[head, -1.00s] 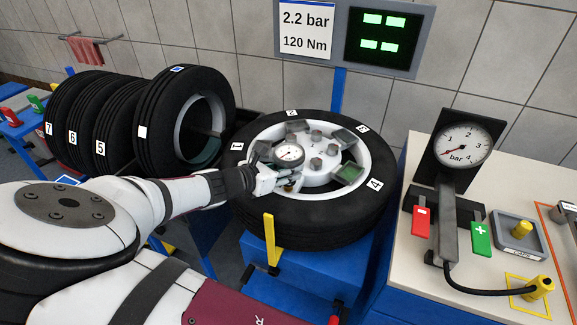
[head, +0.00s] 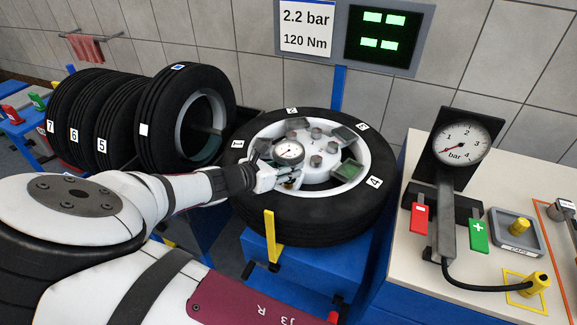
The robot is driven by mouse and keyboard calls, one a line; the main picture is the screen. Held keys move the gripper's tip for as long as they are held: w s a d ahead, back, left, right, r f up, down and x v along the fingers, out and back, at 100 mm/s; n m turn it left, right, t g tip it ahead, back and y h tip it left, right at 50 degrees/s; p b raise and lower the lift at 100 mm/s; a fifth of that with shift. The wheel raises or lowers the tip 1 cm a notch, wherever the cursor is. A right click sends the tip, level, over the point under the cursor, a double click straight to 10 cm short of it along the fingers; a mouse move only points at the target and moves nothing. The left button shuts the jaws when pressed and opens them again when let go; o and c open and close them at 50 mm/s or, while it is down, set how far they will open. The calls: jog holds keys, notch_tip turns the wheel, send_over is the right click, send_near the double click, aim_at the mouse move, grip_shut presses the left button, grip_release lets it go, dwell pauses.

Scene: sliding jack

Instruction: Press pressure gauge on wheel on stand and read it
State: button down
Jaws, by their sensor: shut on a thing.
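A wheel (head: 318,219) with a black tyre and white rim lies flat on a blue stand (head: 309,274). A small round pressure gauge (head: 289,152) with a white dial is at my gripper (head: 281,178), over the left part of the rim. My gripper is shut on the gauge. The gauge's lower end and the valve are hidden or too small to tell apart. Its needle is too small to read. A larger bar gauge (head: 461,143) stands on the bench at the right, its red needle pointing to the lower left, near the low end.
A sign (head: 307,29) reads 2.2 bar and 120 Nm, beside a screen with green blocks (head: 383,35). Several tyres (head: 186,117) stand in a rack at the left. A yellow post (head: 270,237) rises before the wheel. The bench (head: 408,265) holds red and green levers.

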aim_at(290, 150)
jog(key=shift+f, duration=0.45)
dwell(1.1)
jog(key=shift+r, duration=0.15)
jog(key=shift+r+p, duration=1.55)
jog(key=shift+r, duration=1.4)
